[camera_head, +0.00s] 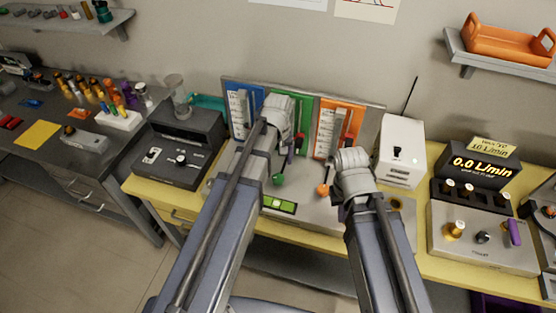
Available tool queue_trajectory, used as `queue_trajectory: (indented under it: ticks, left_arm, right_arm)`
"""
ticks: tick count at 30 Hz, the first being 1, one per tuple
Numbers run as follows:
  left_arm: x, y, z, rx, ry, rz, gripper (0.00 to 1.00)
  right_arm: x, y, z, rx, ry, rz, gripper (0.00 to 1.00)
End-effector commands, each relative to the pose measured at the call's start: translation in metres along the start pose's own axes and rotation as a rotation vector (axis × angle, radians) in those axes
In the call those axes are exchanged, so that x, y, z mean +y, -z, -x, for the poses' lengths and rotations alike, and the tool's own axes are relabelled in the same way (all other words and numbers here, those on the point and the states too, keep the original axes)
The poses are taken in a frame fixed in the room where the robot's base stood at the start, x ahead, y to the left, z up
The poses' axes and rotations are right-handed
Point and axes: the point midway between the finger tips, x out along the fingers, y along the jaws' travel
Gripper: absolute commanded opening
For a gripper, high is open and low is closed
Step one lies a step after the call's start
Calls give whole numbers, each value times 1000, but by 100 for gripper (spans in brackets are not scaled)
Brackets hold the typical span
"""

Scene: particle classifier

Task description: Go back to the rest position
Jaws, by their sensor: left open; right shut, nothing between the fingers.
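My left gripper (285,112) is over the middle of the yellow bench, in front of the blue and green panels. I see it mostly from behind, and its fingertips are hard to make out. My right gripper (350,166) is further right and lower, in front of the orange panel (338,120). Its fingers are largely hidden by its own wrist. The grey classifier device (320,208) with the blue panel (240,98), the green panel (301,100), a green knob (279,180) and an orange knob (322,189) stands below and behind both grippers. I cannot tell whether either gripper touches it.
A dark control box (180,155) stands left on the yellow bench (150,192). A white box with an antenna (402,145) and a flow meter reading 0.0 L/min (478,172) stand right. An orange tray (505,42) sits on the right wall shelf. A dark side bench (60,165) is left.

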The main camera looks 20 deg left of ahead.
Motion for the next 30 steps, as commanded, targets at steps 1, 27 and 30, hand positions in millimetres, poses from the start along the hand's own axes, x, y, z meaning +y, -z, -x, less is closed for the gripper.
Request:
queue_trajectory:
  ticks: [1,27,30]
  left_arm:
    - [0,0,4,0,0,0,82]
    - [18,-134,3,-7,78,-591,82]
    - [17,-161,4,-10,98,-742,82]
  right_arm:
    - [0,0,4,0,0,0,0]
    - [0,0,2,0,0,0,0]
    - [0,0,2,0,0,0,0]
